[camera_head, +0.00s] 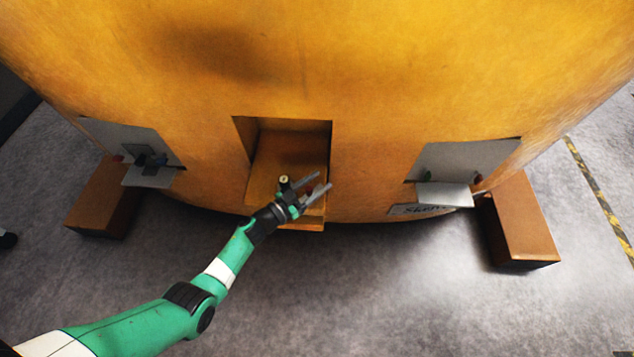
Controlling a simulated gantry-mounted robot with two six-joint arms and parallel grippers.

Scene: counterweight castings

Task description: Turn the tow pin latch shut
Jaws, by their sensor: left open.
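The large yellow-orange casting (380,90) fills the upper part of the head view. A rectangular recess (287,150) opens in its lower middle. My left gripper (324,181) is open at the mouth of this recess, with its two grey fingers pointing up and right. A small dark reddish part (310,183) shows between or behind the fingers; I cannot tell whether they touch it. A short dark cylinder with a brass-coloured top (284,181) shows beside the gripper's wrist. I cannot clearly make out the tow pin latch, and the gripper covers part of the recess. My right gripper is out of view.
Grey brackets stand in pockets at the left (148,176) and right (445,194), with small red and green parts. Brown blocks lie beneath at left (100,200) and right (522,220). A label plate (420,209) is near the right bracket. The grey floor in front is open.

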